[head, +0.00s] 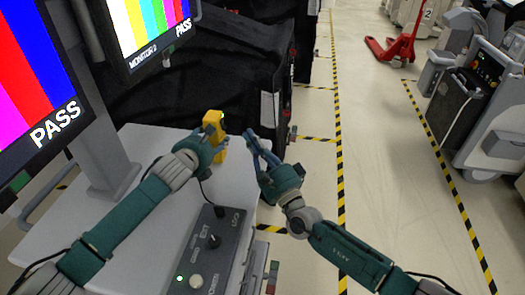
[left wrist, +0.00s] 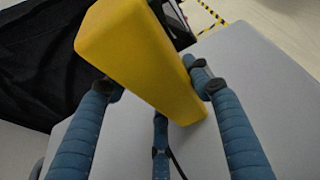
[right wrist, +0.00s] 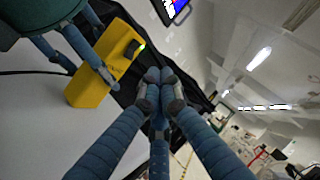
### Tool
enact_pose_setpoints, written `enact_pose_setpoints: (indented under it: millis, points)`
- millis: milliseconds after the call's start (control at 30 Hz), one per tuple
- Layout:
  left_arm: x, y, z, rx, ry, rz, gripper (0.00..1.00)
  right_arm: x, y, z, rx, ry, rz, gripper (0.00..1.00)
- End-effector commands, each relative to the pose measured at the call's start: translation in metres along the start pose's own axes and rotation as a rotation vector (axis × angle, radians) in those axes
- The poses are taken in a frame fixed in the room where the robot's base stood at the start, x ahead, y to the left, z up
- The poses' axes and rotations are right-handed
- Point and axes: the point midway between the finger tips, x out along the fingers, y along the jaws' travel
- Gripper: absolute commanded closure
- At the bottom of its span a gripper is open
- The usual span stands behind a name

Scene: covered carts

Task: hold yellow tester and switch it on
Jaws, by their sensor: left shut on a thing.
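The yellow tester (head: 213,124) is held above the grey cart top near its far right corner. My left gripper (head: 216,142) is shut on it; in the left wrist view the blue fingers sit on both sides of the tester (left wrist: 138,58).
A grey control box (head: 208,245) with knobs and a green light lies on the cart top (head: 140,150). Two monitors reading PASS (head: 40,90) stand at the left. A black covered cart (head: 235,75) is behind. Open floor with striped tape (head: 340,150) lies at the right.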

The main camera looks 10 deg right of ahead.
Motion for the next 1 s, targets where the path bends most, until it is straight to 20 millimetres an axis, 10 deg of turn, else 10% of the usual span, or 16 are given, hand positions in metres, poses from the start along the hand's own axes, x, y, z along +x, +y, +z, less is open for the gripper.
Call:
enact_pose_setpoints:
  millis: [333, 833, 867, 1000]
  points:
    - [0.000, 0.000, -0.002, 0.000, 0.003, 0.000, 0.83, -0.057, -0.012, 0.000, -0.001, 0.002, -0.001, 1.00]
    - [0.000, 0.000, -0.002, 0.000, 0.003, 0.000, 0.83, -0.064, -0.014, 0.001, -0.002, 0.001, -0.003, 1.00]
    - [0.000, 0.000, -0.002, 0.000, 0.003, 0.000, 0.45, -0.063, -0.014, 0.001, -0.002, 0.001, -0.003, 1.00]
    - [0.000, 0.000, -0.001, 0.000, 0.002, 0.000, 0.27, -0.063, -0.014, 0.001, -0.002, 0.001, -0.003, 1.00]
